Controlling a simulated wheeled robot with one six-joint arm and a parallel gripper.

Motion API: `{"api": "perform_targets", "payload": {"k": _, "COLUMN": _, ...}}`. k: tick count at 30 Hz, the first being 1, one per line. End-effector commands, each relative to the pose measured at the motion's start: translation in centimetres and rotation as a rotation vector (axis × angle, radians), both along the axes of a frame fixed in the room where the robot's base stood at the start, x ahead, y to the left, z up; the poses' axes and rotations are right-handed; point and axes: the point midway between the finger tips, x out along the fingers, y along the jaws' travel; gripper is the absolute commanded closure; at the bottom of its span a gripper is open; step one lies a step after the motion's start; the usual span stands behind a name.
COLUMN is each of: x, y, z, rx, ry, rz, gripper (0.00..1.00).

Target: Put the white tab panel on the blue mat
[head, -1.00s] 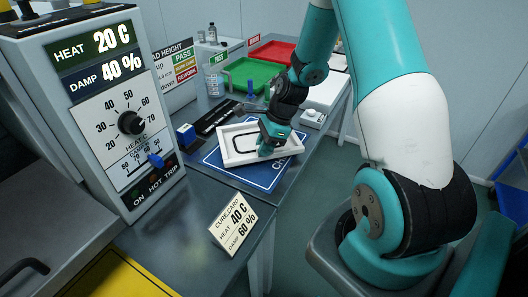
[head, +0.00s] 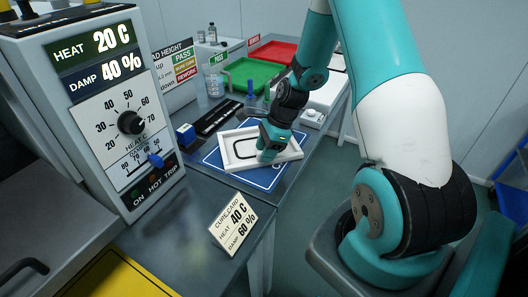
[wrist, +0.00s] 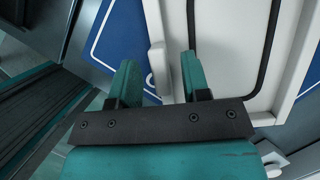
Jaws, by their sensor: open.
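The white tab panel (head: 287,154), a shallow framed tray shape with a dark oval line inside, lies on the blue mat (head: 214,159). The mat shows around its left and front edges. My gripper (head: 265,158) is down at the panel's near side and hides part of it. In the wrist view, my open gripper (wrist: 157,75) has its two fingers apart, with the panel's white tab (wrist: 157,65) in the gap between them. The panel (wrist: 228,60) fills the right of that view, and the mat (wrist: 120,32) shows on the left.
A grey control box (head: 100,110) with a dial stands at the left. A cure card (head: 233,222) stands on the near bench. Green (head: 250,72) and red (head: 272,53) trays lie behind. A small blue-and-white block (head: 186,136) sits left of the mat.

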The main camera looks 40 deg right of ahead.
Motion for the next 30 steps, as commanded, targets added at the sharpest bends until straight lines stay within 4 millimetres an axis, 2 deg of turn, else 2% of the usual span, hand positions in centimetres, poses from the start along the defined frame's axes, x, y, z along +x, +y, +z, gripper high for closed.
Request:
{"api": "perform_targets", "payload": {"k": 12, "x": -1.3, "y": -3.0, "z": 8.0, "rx": -0.003, "ry": -0.004, "rz": -0.002, "gripper": 0.57}}
{"api": "perform_targets", "payload": {"k": 17, "x": -1.7, "y": -3.7, "z": 9.7, "rx": -0.002, "ry": -0.001, "rz": -0.002, "gripper": 0.57}}
{"api": "perform_targets", "payload": {"k": 20, "x": -1.7, "y": -2.9, "z": 10.8, "rx": -0.01, "ry": -0.018, "rz": 0.056, "gripper": 0.57}}
{"api": "perform_targets", "payload": {"k": 23, "x": -1.7, "y": 0.9, "z": 13.0, "rx": -0.045, "ry": -0.087, "rz": 0.285, "gripper": 0.57}}
{"api": "perform_targets", "payload": {"k": 26, "x": -3.0, "y": 7.3, "z": 16.3, "rx": -0.098, "ry": -0.215, "rz": 0.698, "gripper": 0.57}}
{"api": "perform_targets", "payload": {"k": 27, "x": -4.1, "y": 10.2, "z": 17.6, "rx": -0.119, "ry": -0.277, "rz": 0.893, "gripper": 0.57}}
{"api": "perform_targets", "payload": {"k": 30, "x": -8.2, "y": 16.4, "z": 20.3, "rx": -0.161, "ry": -0.442, "rz": 1.383, "gripper": 0.57}}
